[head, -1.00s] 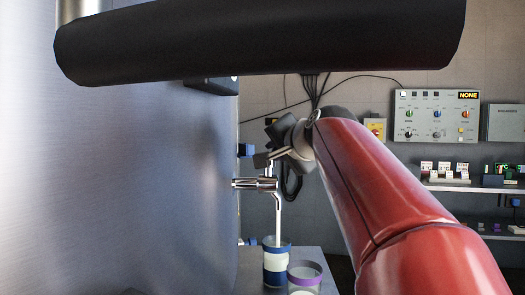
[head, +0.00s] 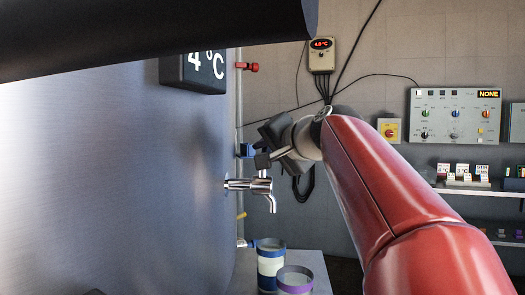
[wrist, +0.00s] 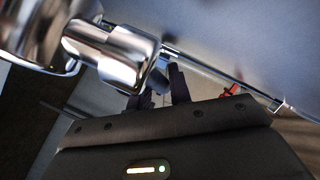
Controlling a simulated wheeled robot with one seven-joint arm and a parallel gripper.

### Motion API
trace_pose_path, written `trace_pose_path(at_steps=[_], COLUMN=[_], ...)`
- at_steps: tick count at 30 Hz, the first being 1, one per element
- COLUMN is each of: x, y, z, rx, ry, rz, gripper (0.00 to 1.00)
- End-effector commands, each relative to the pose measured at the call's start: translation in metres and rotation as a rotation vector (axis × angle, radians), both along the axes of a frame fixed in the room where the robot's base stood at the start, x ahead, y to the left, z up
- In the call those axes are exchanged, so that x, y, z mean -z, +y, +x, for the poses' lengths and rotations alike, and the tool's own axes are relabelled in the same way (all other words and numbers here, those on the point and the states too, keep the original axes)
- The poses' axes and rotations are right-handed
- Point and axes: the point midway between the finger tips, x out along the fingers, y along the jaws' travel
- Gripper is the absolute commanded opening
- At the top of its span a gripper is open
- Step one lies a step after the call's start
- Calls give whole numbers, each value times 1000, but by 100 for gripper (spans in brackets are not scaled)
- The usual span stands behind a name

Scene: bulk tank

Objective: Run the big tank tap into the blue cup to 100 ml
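The chrome tank tap (head: 262,187) sticks out from the steel tank (head: 110,170) in the head view, its spout pointing down. No stream shows below the spout. The blue cup (head: 270,265), white with blue bands, stands upright on a grey surface below the tap. Its fill level cannot be read. My gripper (head: 264,158) is at the top of the tap, by its handle, which it largely hides. In the wrist view the chrome tap (wrist: 115,50) is large and close, with my dark fingertips (wrist: 162,92) just past it. Whether they grip the handle is unclear.
A purple-rimmed cup (head: 295,281) stands close in front of the blue cup. A red-digit display (head: 321,55) and a control panel (head: 455,115) reading NONE hang on the back wall. Shelves (head: 478,189) with small items are at the right.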

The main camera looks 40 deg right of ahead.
Motion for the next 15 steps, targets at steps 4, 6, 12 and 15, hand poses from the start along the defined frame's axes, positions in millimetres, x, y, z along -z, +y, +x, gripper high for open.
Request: trace_pose_path(at_steps=[4, 6, 12, 15], x=[1, 0, 0, -1], y=[1, 1, 0, 1], z=[0, 0, 0, -5], rx=[-2, -2, 0, -1], ry=[1, 1, 0, -1], rz=[0, 0, 0, 0], gripper=[39, 41, 41, 41])
